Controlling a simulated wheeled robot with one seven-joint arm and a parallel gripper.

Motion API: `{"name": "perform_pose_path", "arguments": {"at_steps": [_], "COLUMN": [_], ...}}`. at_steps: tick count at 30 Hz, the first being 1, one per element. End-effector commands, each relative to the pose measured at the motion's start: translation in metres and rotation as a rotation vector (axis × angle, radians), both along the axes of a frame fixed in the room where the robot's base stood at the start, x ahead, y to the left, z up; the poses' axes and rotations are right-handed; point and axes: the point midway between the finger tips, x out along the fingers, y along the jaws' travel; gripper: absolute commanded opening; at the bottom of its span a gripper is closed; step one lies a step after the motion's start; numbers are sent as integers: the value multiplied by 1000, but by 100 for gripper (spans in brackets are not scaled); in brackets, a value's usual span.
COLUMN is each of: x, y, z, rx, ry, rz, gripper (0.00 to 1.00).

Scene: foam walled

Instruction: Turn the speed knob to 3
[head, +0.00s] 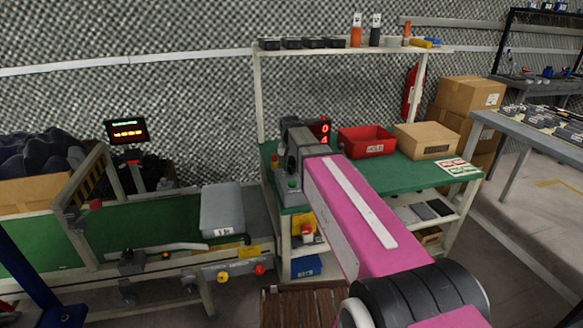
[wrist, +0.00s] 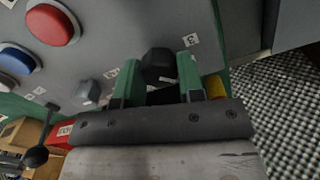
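In the wrist view a black, faceted knob (wrist: 158,65) sits on a grey panel (wrist: 110,25). A "3" label (wrist: 190,40) is up and right of it; another small label (wrist: 110,73) is to its left. My gripper (wrist: 158,82) has two green fingers standing apart, one on each side of the knob. I cannot tell whether they touch it or which label it points at. In the head view my pink arm hides the gripper and the knob; a grey machine (head: 303,140) stands at its end.
The panel also has a red button (wrist: 52,24), a blue button (wrist: 18,60) and a small metal switch (wrist: 88,92). A black ball lever (wrist: 36,156) is at lower left. In the head view a red bin (head: 366,142) and a cardboard box (head: 426,141) stand right of the machine.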

Motion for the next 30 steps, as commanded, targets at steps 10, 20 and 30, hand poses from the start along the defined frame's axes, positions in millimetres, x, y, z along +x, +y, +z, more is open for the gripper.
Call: {"name": "perform_pose_path", "arguments": {"at_steps": [10,20,30], "x": [0,0,0], "y": [0,0,0], "z": [0,0,0], "rx": [-1,-1,-1], "ry": [0,0,0], "rz": [49,275,559], "gripper": [12,12,12]}}
